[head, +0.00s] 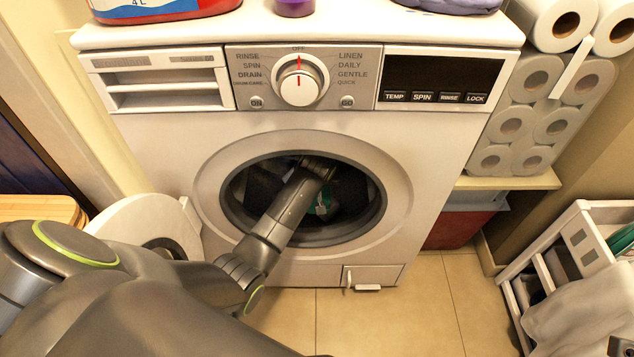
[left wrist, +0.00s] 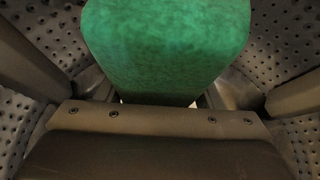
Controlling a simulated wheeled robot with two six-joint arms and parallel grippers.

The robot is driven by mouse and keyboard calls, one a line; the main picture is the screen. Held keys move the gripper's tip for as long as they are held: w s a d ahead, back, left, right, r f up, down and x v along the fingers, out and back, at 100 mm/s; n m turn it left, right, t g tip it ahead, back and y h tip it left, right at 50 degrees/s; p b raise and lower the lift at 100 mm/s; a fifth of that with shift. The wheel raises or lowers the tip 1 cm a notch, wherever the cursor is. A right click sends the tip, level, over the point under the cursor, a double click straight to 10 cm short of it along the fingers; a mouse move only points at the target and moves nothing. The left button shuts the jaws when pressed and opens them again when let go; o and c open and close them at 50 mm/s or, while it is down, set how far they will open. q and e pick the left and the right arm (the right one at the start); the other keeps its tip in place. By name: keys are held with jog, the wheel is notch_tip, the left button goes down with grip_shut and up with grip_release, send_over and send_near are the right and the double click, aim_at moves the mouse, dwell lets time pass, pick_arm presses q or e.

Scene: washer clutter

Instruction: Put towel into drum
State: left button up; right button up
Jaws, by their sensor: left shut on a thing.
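The washer (head: 440,150) faces me with its round door (head: 130,222) swung open to the left. My left arm reaches through the door opening, and its hand is inside the dark drum. In the left wrist view the perforated drum wall (left wrist: 272,45) surrounds my left gripper (left wrist: 165,98). The gripper is shut on a green towel (left wrist: 168,45), which fills the upper middle of that view. In the head view only a small patch of green (head: 322,206) shows inside the drum beside my arm. The fingertips are hidden there. My right gripper is not in view.
Bottles stand on the washer top (head: 300,30). Paper rolls (head: 535,80) are stacked on a shelf at the right. A white rack (head: 580,235) with a pale cloth (head: 585,310) stands at the lower right. The tiled floor (head: 390,315) in front is clear.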

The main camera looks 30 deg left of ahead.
pick_arm(q)
jog(key=shift+f, duration=0.55)
jog(key=o, duration=1.1)
jog(key=shift+o, duration=0.2)
